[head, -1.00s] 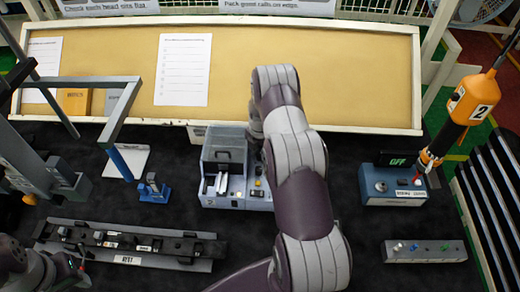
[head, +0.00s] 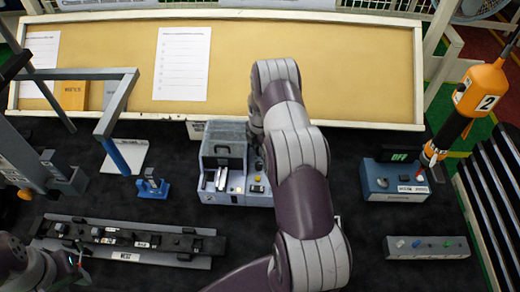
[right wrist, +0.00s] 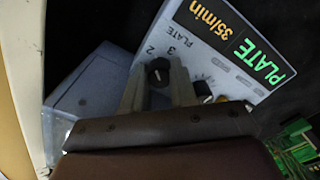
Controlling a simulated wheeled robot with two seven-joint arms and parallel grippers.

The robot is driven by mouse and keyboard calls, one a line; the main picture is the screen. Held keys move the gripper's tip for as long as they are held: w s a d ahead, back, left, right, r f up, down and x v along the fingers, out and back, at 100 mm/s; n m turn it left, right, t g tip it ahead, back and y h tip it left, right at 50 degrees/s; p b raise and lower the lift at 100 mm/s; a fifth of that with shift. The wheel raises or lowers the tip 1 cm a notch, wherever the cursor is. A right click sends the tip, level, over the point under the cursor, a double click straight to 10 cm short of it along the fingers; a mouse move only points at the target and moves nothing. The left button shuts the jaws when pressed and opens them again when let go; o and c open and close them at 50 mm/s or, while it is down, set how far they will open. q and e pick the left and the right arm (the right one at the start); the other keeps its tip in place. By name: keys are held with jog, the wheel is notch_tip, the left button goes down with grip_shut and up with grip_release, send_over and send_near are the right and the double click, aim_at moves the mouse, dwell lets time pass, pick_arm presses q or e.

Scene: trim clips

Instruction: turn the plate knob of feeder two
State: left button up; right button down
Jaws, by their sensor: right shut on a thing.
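The feeder (head: 222,150) is a grey-blue unit at the middle of the bench in the head view, partly behind my right arm. In the right wrist view its panel shows a lit display (right wrist: 235,42) reading "PLATE" and "35/min". A black round knob (right wrist: 158,70) with a pale pointer mark sits by the printed "PLATE", "2" and "3". My right gripper (right wrist: 157,88) has its two fingers on either side of this knob and is shut on it. The head view hides these fingers behind the arm. My left gripper (head: 76,264) is at the lower left, its jaws unclear.
A long rail fixture (head: 130,243) lies at the left front. A blue clip stand (head: 152,184) stands behind it. A blue box (head: 395,182) with a hanging orange driver (head: 478,92) is at the right. A grey strip (head: 427,247) lies in front of it.

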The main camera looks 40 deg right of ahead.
jog(key=m+b, duration=0.2)
jog(key=shift+f+m, duration=0.2)
jog(key=shift+m, duration=0.2)
jog(key=m+b, duration=0.2)
jog(key=shift+m, duration=0.3)
jog(key=shift+r+m+b, duration=0.1)
jog(key=shift+m+b, duration=0.55)
jog(key=shift+m, duration=0.55)
jog(key=shift+r+m+b, duration=0.15)
jog(key=shift+m+b, duration=0.3)
jog(key=shift+m, duration=0.55)
jog(key=c, duration=1.2)
grip_release()
jog(key=shift+o, duration=0.2)
